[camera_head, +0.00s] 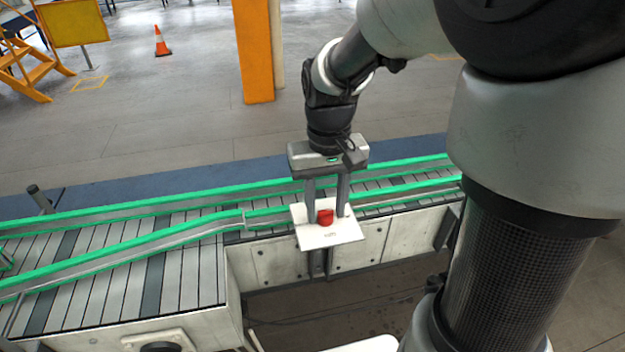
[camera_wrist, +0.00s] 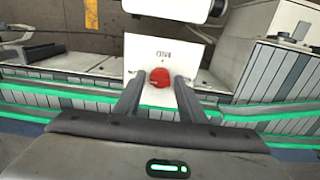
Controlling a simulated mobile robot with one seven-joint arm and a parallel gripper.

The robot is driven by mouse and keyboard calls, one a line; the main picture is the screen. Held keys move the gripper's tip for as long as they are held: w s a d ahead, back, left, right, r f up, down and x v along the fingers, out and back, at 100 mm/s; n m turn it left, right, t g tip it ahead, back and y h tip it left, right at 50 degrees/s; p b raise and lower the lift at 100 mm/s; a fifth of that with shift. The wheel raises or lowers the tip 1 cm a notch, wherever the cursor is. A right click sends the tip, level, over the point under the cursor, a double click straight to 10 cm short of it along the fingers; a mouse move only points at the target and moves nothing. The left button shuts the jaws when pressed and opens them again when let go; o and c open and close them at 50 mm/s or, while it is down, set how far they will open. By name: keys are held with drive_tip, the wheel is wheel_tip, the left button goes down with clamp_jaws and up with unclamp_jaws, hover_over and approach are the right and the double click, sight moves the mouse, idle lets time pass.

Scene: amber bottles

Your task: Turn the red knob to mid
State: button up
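The red knob (camera_head: 325,217) sits on a tilted white plate (camera_head: 345,233) in front of the conveyor. In the wrist view the knob (camera_wrist: 160,78) shows between my two fingers on the white plate (camera_wrist: 138,50). My gripper (camera_head: 326,212) points down with one finger on each side of the knob. It is open, and a gap shows between each finger and the knob in the wrist view. The knob's setting cannot be made out.
A conveyor (camera_head: 160,265) with green rails (camera_head: 120,245) runs behind and left of the plate. An orange post (camera_head: 254,50), a traffic cone (camera_head: 161,42) and yellow steps (camera_head: 30,65) stand farther back on open floor.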

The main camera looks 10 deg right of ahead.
drive_tip(key=c, duration=0.7)
drive_tip(key=shift+c, duration=0.2)
drive_tip(key=m+b, duration=0.1)
drive_tip(key=m, duration=0.5)
drive_tip(key=shift+m, duration=0.3)
drive_tip(key=m, duration=0.5)
drive_tip(key=shift+b, duration=0.3)
drive_tip(key=m, duration=0.6)
drive_tip(key=shift+w, duration=0.1)
drive_tip(key=shift+r, duration=0.1)
drive_tip(key=o, duration=1)
